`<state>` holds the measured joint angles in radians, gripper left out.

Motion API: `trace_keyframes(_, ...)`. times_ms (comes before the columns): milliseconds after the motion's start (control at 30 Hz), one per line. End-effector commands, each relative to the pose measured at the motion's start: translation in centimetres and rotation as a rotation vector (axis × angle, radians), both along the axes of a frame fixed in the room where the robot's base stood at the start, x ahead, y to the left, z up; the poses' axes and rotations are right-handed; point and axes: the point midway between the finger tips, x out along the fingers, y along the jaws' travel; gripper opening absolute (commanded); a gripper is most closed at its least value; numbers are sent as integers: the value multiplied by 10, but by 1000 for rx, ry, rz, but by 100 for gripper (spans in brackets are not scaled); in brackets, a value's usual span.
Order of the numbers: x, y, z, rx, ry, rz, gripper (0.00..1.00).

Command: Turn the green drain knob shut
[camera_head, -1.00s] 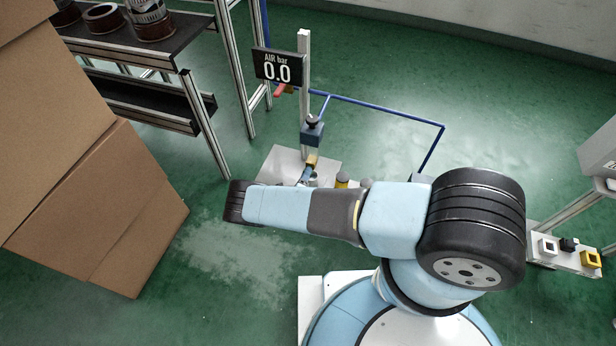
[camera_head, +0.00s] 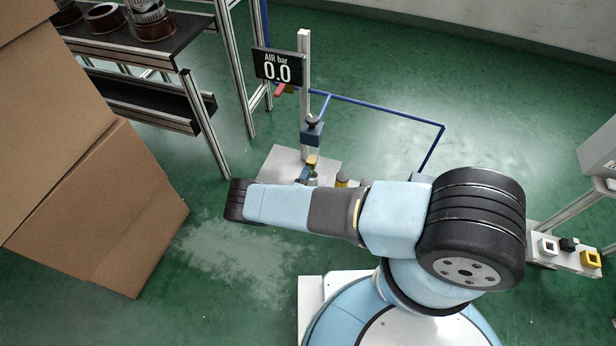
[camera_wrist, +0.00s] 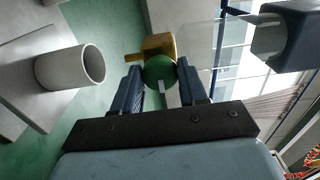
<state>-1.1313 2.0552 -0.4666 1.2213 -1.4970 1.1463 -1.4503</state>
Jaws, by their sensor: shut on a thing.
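The green drain knob (camera_wrist: 159,72) is round, with a white mark on its face, and sits in front of a brass fitting (camera_wrist: 158,44) in the wrist view. My gripper (camera_wrist: 158,78) has its two dark blue fingers on either side of the knob, shut on it. In the head view my arm hides the knob and most of my gripper. Part of the brass fitting (camera_head: 312,161) shows there, below a dark blue filter body (camera_head: 312,131) on the post.
A display (camera_head: 278,67) reads AIR bar 0.0 on the grey post (camera_head: 304,100). A blue pipe (camera_head: 385,107) runs right from it. A cardboard box stack (camera_head: 130,215) and a shelf rack (camera_head: 140,45) stand left. A pale cylinder (camera_wrist: 72,67) is left of my gripper.

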Motion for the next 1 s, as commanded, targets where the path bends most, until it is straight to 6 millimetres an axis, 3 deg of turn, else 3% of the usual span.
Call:
trace_keyframes(167,-2,0,-4,4,10,1,12)
trace_keyframes(200,-2,1,-4,3,9,2,45)
trace_keyframes(400,-1,1,-2,3,5,2,64)
trace_keyframes(767,-5,3,-1,3,2,2,66)
trace_keyframes(1000,-39,16,-1,2,3,4,66)
